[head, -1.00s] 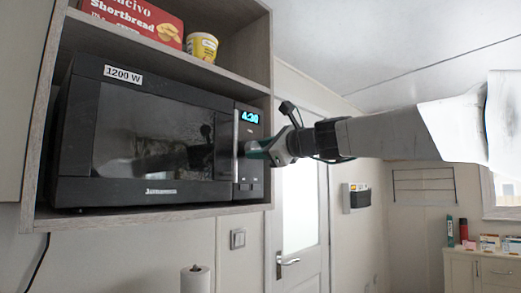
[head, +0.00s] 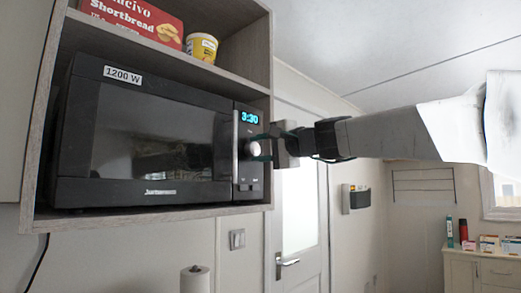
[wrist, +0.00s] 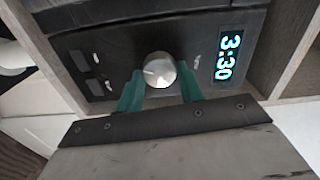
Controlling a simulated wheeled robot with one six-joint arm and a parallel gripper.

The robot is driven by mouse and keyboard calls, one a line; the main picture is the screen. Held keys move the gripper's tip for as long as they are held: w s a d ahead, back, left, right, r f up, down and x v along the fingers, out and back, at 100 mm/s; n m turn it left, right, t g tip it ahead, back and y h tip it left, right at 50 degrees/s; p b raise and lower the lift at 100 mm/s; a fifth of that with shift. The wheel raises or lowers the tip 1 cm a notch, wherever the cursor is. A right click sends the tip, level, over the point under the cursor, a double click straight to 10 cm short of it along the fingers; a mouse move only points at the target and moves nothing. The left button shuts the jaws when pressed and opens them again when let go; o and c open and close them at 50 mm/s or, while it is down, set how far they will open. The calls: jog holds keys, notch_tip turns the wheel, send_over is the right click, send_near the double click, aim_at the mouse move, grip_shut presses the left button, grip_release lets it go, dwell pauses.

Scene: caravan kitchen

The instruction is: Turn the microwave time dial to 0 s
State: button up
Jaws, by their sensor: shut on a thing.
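The black microwave (head: 150,138) stands in a wall shelf in the head view, with its door closed. Its control panel is on the right side. The display (head: 249,117) reads 3:30, and it also reads 3:30 in the wrist view (wrist: 229,57). The round silver time dial (wrist: 159,70) sits between the display and the buttons; in the head view the dial (head: 254,148) is partly hidden. My gripper (wrist: 160,88) has its green fingers on either side of the dial and is shut on it. In the head view my gripper (head: 264,146) reaches in from the right.
Shelf walls frame the microwave closely. A shortbread box (head: 135,20) and a yellow tub (head: 202,47) stand on the shelf above. A paper roll (head: 195,280) is below, and a door (head: 301,215) stands behind my arm. The space right of the panel is open.

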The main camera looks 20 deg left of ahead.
jog(key=n, duration=0.4)
jog(key=shift+n, duration=0.3)
jog(key=n, duration=0.4)
jog(key=shift+n, duration=0.3)
jog(key=n, duration=0.4)
jog(key=shift+n, duration=0.3)
jog(key=n, duration=0.4)
jog(key=shift+s, duration=0.1)
jog(key=n, duration=0.9)
jog(key=shift+a+n, duration=0.1)
jog(key=shift+n, duration=0.2)
jog(key=n, duration=0.4)
jog(key=shift+f, duration=0.1)
jog(key=shift+n, duration=2.2)
